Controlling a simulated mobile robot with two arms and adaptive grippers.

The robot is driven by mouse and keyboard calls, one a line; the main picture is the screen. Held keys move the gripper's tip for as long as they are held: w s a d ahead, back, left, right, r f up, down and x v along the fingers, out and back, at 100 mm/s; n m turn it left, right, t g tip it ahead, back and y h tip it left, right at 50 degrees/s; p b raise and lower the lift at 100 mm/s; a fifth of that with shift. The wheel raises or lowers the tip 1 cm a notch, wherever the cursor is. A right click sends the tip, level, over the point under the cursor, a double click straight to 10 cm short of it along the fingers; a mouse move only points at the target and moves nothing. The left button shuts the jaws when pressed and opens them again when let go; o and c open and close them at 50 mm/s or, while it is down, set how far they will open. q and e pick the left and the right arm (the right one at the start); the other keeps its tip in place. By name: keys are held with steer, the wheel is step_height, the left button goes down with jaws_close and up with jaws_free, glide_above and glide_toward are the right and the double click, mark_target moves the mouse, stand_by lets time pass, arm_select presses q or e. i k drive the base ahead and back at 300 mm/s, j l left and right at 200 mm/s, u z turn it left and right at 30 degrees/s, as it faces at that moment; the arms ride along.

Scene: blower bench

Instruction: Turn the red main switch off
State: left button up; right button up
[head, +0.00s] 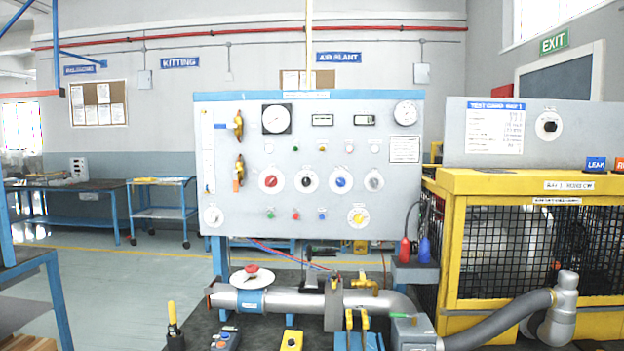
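The grey control panel (250,145) stands upright in the middle of the head view. A red rotary knob (271,182) on a round white plate sits at the left end of a row of knobs on it. Its exact pointer angle is too small to read. Beside it to the right are a black knob (306,182), a blue knob (340,182) and a grey knob (374,180). No label by the red knob is readable. Neither of my grippers shows in the head view, and nothing covers the red knob.
A grey pipe (300,302) with a red-centred handwheel (251,272) runs low before the panel. Yellow-handled valves (365,283) stand on it. A yellow mesh cage (500,185) stands at right. Workbenches are at left. The space directly before the panel's face looks clear.

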mark_target(271, 181)
steer(key=i+u, duration=0.35)
steer(key=i+l+u, duration=0.1)
steer(key=i+u, duration=0.2)
steer(key=i, duration=0.2)
